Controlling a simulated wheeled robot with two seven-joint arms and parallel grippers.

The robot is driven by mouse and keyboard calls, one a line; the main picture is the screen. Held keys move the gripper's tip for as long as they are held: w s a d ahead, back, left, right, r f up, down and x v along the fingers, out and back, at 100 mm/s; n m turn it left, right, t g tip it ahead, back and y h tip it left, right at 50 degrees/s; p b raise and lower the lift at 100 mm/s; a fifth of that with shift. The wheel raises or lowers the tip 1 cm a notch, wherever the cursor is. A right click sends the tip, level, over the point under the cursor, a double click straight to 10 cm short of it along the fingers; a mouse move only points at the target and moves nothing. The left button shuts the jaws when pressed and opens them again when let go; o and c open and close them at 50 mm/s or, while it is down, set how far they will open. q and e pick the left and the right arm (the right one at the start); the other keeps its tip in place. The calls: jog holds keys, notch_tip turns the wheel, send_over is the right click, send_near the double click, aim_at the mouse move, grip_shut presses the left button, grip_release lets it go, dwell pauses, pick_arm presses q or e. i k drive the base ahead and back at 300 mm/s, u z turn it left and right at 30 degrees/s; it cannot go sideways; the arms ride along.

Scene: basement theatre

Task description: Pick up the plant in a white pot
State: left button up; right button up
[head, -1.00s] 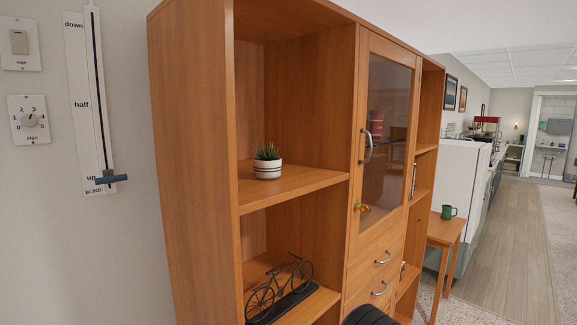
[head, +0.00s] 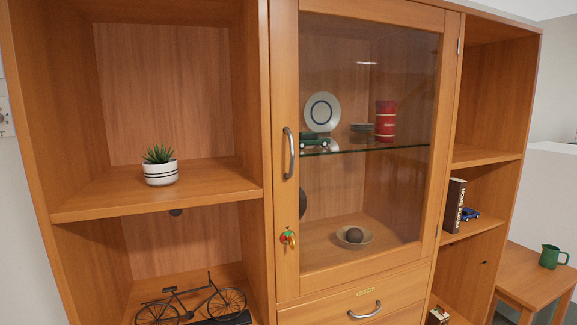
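The plant in a white pot (head: 160,167) stands upright on the middle left shelf (head: 215,185) of the wooden cabinet. It has spiky green leaves and a white pot with dark stripes. Nothing covers it. Neither of my grippers shows in the head view, so I cannot see how they stand relative to the plant.
A black bicycle model (head: 195,303) stands on the shelf below. The glass door (head: 365,150) beside the plant's shelf is closed, with a handle (head: 288,153) and a key. A small table (head: 535,280) with a green mug (head: 551,257) is at the right. The shelf around the plant is clear.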

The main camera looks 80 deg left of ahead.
aim_at(160, 171)
jog(key=i, duration=0.8)
jog(key=u, duration=3.55)
jog(key=k, duration=0.2)
